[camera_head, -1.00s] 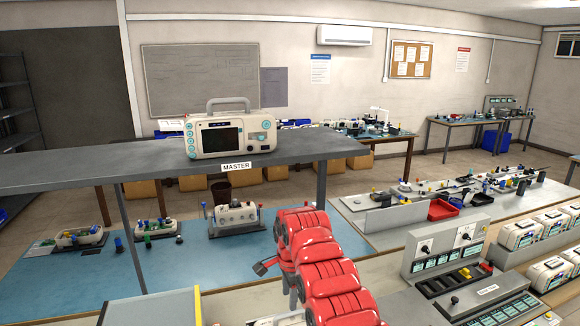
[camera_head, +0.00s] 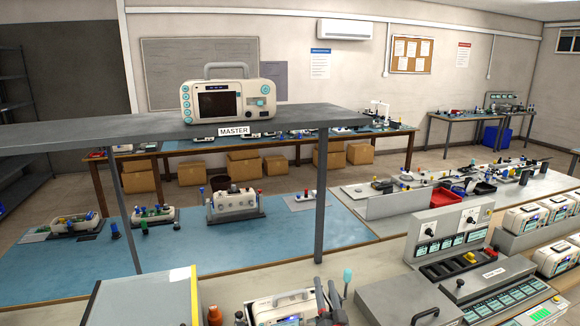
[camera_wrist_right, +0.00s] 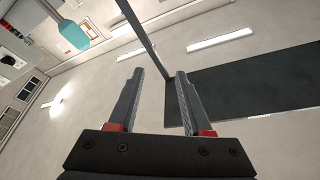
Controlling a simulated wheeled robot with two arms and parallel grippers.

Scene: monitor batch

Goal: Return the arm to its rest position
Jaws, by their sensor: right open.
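My right gripper (camera_head: 328,298) shows at the bottom edge of the head view, its dark fingers pointing up. In the right wrist view its two fingers (camera_wrist_right: 160,76) stand apart with nothing between them. The red arm behind it is out of the head view. A white device (camera_head: 282,308) lies low beside the gripper, partly cut off by the frame edge. My left gripper is in neither view.
A grey shelf (camera_head: 60,138) on posts carries a white monitor (camera_head: 228,103) above a blue-topped bench (camera_head: 300,234). A teal-tipped tool (camera_head: 347,275) stands right of the gripper; a teal tip shows in the wrist view (camera_wrist_right: 72,34). A grey-yellow box (camera_head: 150,300) is at left.

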